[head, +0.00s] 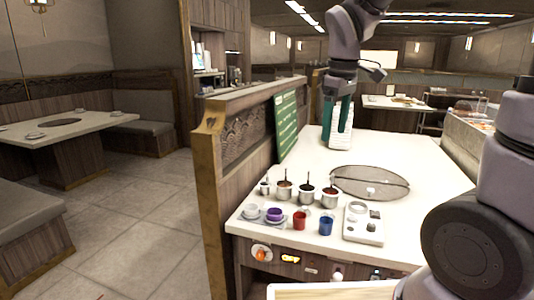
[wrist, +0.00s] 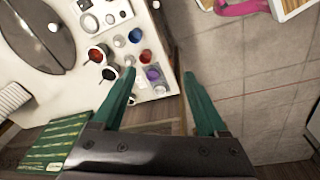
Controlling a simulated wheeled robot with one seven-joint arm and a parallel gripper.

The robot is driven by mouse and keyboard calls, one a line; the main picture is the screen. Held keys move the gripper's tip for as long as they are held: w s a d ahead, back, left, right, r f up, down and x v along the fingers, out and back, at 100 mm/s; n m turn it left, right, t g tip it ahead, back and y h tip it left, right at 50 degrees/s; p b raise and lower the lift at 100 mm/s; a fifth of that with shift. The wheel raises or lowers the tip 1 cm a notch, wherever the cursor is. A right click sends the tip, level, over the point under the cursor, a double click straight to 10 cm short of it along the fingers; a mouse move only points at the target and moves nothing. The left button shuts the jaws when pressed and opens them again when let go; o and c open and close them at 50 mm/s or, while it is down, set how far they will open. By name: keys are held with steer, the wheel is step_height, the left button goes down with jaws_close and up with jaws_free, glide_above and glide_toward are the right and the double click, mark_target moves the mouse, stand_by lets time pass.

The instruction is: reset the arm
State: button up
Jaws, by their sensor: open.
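My gripper (head: 338,112) has green fingers and hangs above the far left part of the white table (head: 425,165) in the head view. In the wrist view my gripper (wrist: 170,82) is open, with its two green fingers spread wide and nothing between the tips. Below it are the table edge and the grey floor. My arm reaches in from the top of the head view.
Several sauce wells with ladles (head: 306,193), a purple cup (head: 274,214), a red cup (head: 299,220) and a blue cup (head: 326,225) stand at the table's front left. A round grill (head: 370,182) lies behind. A green menu board (head: 286,124) stands along the left edge.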

steer(key=s+d+r+m+t+y, duration=0.1)
steer(key=s+d+r+m+t, duration=0.4)
steer(key=m, duration=0.8)
steer(key=s+d+r, duration=0.3)
steer(key=s, duration=0.1)
steer(key=shift+s+d+t+y, duration=0.2)
steer(key=shift+s+t+y, duration=0.1)
steer(key=shift+s+y, duration=0.1)
